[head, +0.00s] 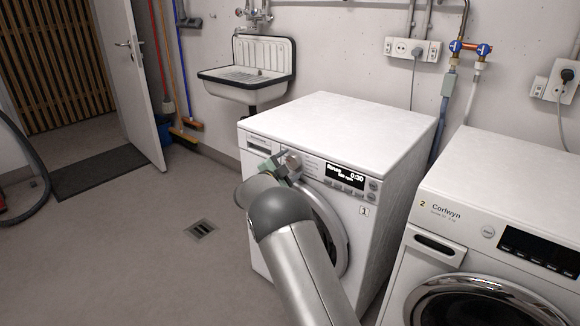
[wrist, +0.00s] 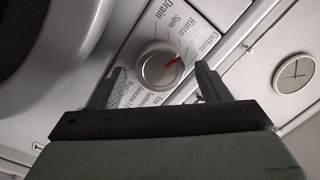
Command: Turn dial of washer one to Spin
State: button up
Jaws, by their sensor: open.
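Washer one (head: 340,115) is the white machine in the middle of the head view, with a "1" label on its front. Its round silver dial (wrist: 158,68) shows in the wrist view, with printed words around it including Drain, Spin, Rinse and Cottons. The red mark on the dial points to the upper right, roughly toward Cottons, away from Spin. My gripper (wrist: 161,72) is open, its two dark fingers on either side of the dial with visible gaps. In the head view my gripper (head: 279,166) is at the control panel, and my arm covers part of the door.
Washer two (head: 510,195) stands close on the right. The washer's display (head: 345,177) and buttons lie right of the dial. A wall sink (head: 248,75) is behind, left of washer one. The floor at left is mostly clear, with a drain grate (head: 201,230).

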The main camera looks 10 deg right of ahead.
jog(key=shift+w+d, duration=0.1)
jog(key=c, duration=1)
jog(key=shift+o, duration=0.2)
jog(key=shift+r+n+p, duration=0.15)
jog(key=shift+n+p, duration=0.15)
jog(key=shift+p, duration=0.35)
jog(key=n+p, duration=0.1)
jog(key=p, duration=0.1)
jog(key=shift+r+n+p, duration=0.15)
jog(key=shift+n+p, duration=0.15)
jog(key=shift+n, duration=0.1)
jog(key=n+p, duration=0.3)
jog(key=shift+g, duration=0.3)
jog(key=shift+f+p, duration=0.2)
jog(key=shift+p, duration=0.1)
